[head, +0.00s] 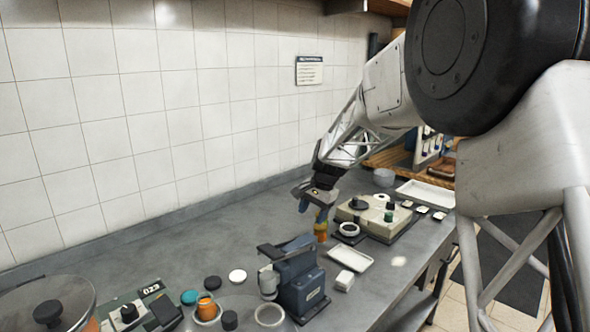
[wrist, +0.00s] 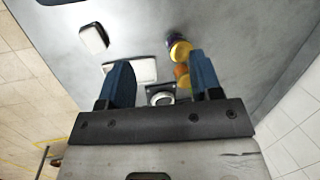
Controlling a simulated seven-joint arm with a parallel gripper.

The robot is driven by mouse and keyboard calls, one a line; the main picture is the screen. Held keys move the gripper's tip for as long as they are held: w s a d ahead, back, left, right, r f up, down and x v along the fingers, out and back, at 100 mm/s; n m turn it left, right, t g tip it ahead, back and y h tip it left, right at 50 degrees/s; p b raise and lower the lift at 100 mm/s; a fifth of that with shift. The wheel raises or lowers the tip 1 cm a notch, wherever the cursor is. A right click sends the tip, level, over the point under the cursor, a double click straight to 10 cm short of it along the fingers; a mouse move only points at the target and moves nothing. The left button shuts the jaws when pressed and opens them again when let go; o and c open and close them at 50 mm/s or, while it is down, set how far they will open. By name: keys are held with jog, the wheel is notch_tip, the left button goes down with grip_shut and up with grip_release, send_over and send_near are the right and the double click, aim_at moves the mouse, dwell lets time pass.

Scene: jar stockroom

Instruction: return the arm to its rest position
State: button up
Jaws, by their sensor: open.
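My gripper (head: 314,205) is above the grey counter (head: 200,247), toward its back, pointing down. In the wrist view my gripper (wrist: 160,82) has its two blue fingers spread apart, with nothing held between them. A small jar with orange and yellow colouring (head: 321,230) stands on the counter just below the fingers in the head view. In the wrist view yellow and orange round things (wrist: 181,50) show beside the right finger; whether the finger touches them I cannot tell.
A blue-grey device (head: 299,283) stands in front of my gripper. A beige apparatus (head: 374,217) and white trays (head: 352,258) are to the right. Lids and jars, including an orange one (head: 207,308), crowd the front. The tiled wall (head: 150,110) bounds the back. The counter's left-middle is clear.

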jog(key=s+d+r+n+t+h, duration=0.15)
jog(key=s+d+r, duration=0.25)
jog(key=s, duration=0.8)
jog(key=s+d+r+n, duration=0.2)
jog(key=s+d+r, duration=0.2)
jog(key=s, duration=0.9)
jog(key=s+d+f+n+h, duration=0.1)
jog(key=s+d+f, duration=0.1)
jog(key=s, duration=1)
jog(key=s+d+f+n, duration=0.2)
jog(key=s+d, duration=0.1)
jog(key=s, duration=0.8)
jog(key=shift+s+t+h, duration=0.35)
jog(key=shift+s, duration=0.05)
